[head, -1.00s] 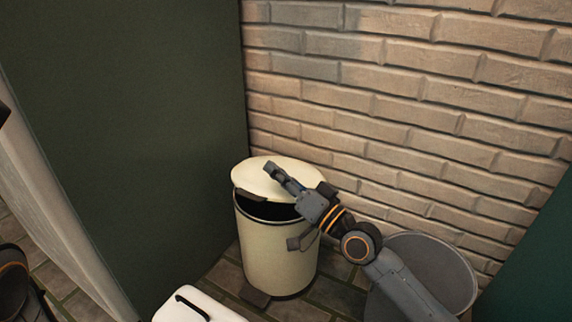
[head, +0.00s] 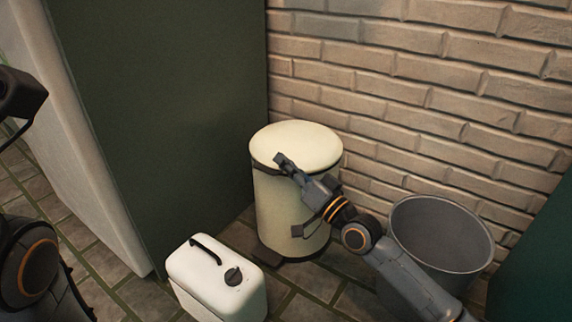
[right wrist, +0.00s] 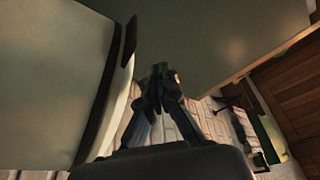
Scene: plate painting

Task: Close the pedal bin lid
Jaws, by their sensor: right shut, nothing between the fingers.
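The cream pedal bin (head: 283,215) stands against the brick wall in the head view, with its dark pedal at the floor. Its cream lid (head: 296,146) lies level on the rim, and no opening shows. My right gripper (head: 279,160) is shut and empty at the lid's front left edge; I cannot tell whether it touches. In the right wrist view the bin body (right wrist: 45,80) fills the left side, and the gripper (right wrist: 160,72) is beside its dark rim band. Of my left arm only dark links show at the left edge; its fingers are not visible.
A white canister (head: 215,285) with a black handle and cap stands on the floor in front of the bin. A grey open bucket (head: 440,240) stands to the right, partly behind my right arm. A dark green panel (head: 170,120) is close on the left.

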